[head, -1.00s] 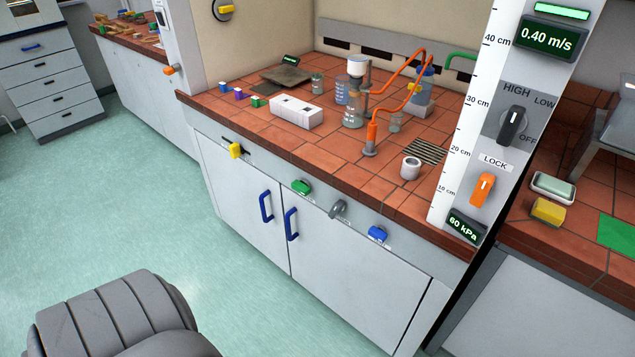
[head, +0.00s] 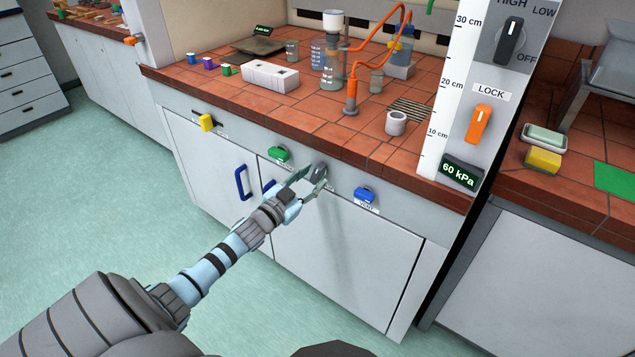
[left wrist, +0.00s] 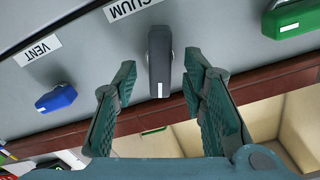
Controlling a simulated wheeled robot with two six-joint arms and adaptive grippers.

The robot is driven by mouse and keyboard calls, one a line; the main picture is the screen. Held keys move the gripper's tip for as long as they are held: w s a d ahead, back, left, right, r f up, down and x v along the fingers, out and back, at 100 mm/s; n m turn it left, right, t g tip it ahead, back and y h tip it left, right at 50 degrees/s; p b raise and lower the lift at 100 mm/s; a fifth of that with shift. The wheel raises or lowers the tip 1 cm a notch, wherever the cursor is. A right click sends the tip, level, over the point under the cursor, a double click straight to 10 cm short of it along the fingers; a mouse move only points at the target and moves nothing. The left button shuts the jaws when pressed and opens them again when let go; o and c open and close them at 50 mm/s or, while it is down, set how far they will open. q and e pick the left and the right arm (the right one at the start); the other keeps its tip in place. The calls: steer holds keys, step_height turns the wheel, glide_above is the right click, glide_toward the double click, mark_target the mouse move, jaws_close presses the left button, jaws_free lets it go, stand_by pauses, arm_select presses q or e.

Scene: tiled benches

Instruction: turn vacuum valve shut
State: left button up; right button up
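The vacuum valve is a dark grey lever knob (left wrist: 160,58) under a partly seen "VACUUM" label, with a white mark at its end. In the head view the knob (head: 319,169) sits on the bench's front panel between a green and a blue knob, partly covered by my gripper. My left gripper (head: 309,182) is open at the knob. In the left wrist view its fingers (left wrist: 159,72) lie either side of the lever, with a gap on both sides. I cannot tell how deep they reach around it. My right gripper is not in view.
A blue vent knob (head: 365,195), a green knob (head: 279,154) and a yellow knob (head: 206,122) share the panel. Blue door handles (head: 242,182) stick out below. A display (head: 461,172) reads 60 kPa. Glassware with orange hoses (head: 352,75) stands on the tiled bench.

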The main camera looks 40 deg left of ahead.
arm_select(q)
steer(key=shift+w+a+r+p, duration=0.1)
steer(key=shift+w+r+p, duration=0.15)
steer(key=shift+w, duration=0.85)
steer(key=shift+w+f, duration=0.2)
steer(key=shift+w, duration=0.15)
jaws_close()
